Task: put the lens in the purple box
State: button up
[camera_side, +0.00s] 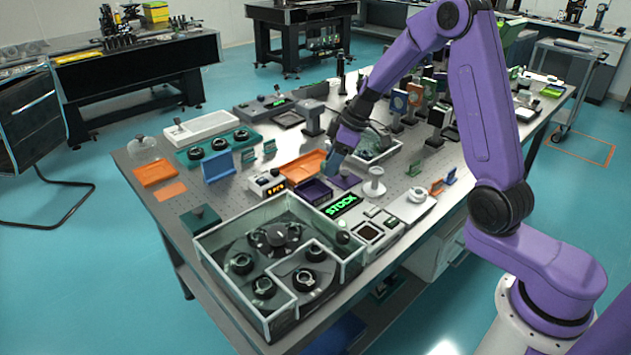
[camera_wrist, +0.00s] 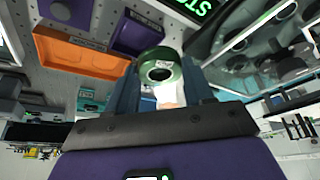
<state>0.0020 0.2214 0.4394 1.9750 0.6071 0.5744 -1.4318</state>
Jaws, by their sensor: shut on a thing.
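In the wrist view my gripper (camera_wrist: 165,88) is shut on a lens (camera_wrist: 160,68) in a dark green ring mount. The ring shows between the fingers, with a small white label on it. In the side view my gripper (camera_side: 332,162) is above the table near the purple box; the lens is too small there to make out clearly. The purple box (camera_side: 312,191) is an open tray between the orange tray and the green STOCK sign. It also shows in the wrist view (camera_wrist: 136,34), partly behind the lens. The lens is held apart from the box.
An orange tray (camera_side: 303,166) lies behind the purple box, and a flat purple plate (camera_side: 347,181) beside it. The lit STOCK sign (camera_side: 341,204) stands in front. A clear-walled enclosure (camera_side: 215,262) with several black mounts fills the near corner. A white post (camera_side: 375,184) stands to the right.

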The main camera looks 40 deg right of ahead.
jog(key=w+f, duration=0.6)
jog(key=shift+w+d+f, duration=0.15)
jog(key=shift+w+f, duration=0.15)
jog(key=shift+f, duration=1.55)
jog(key=shift+f, duration=0.55)
